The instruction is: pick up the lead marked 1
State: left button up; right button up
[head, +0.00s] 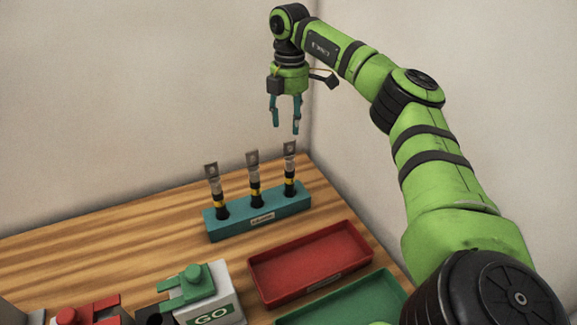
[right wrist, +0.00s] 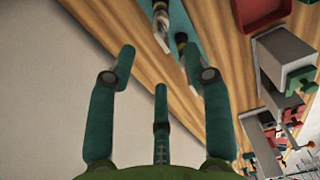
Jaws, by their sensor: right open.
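Three leads stand upright in a teal rack (head: 262,222), each with a black base, a yellow band and a grey tag on top: a left one (head: 215,192), a middle one (head: 254,180) and a right one (head: 290,170). The tag marks are too small to read, so I cannot tell which is 1. My right gripper (head: 285,129) is open and empty, above the right lead and apart from it. In the right wrist view, its teal fingers are spread, with two leads (right wrist: 160,28) (right wrist: 182,42) beyond them. My left gripper is not in view.
A red tray (head: 312,286) and a green tray (head: 345,306) lie in front of the rack. A white box (head: 222,290) marked GO with a green clamp and a red part (head: 88,312) stand at front left. Walls rise behind; the table's left is clear.

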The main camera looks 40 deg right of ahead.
aim_at(290, 159)
jog(key=f, duration=0.1)
jog(key=f+b, duration=0.1)
jog(key=f, duration=0.1)
jog(key=shift+w+d, duration=0.15)
jog(key=shift+w, duration=0.05)
jog(key=b, duration=0.1)
jog(key=s+a+f+b, duration=0.1)
jog(key=b, duration=0.1)
jog(key=shift+s+f, duration=0.15)
jog(key=shift+f, duration=0.4)
jog(key=f+p, duration=0.1)
jog(key=f, duration=0.1)
jog(key=f+p, duration=0.1)
jog(key=f, duration=0.1)
jog(key=f+p, duration=0.1)
jog(key=f, duration=0.1)
jog(key=shift+w+d+f+p, duration=0.1)
jog(key=shift+w+d+p, duration=0.15)
jog(key=shift+p, duration=0.05)
jog(key=shift+w+f, duration=0.1)
jog(key=shift+f, duration=0.3)
grip_shut()
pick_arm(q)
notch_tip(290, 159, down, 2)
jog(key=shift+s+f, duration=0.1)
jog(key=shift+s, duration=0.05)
pick_arm(e)
jog(key=shift+r, duration=0.1)
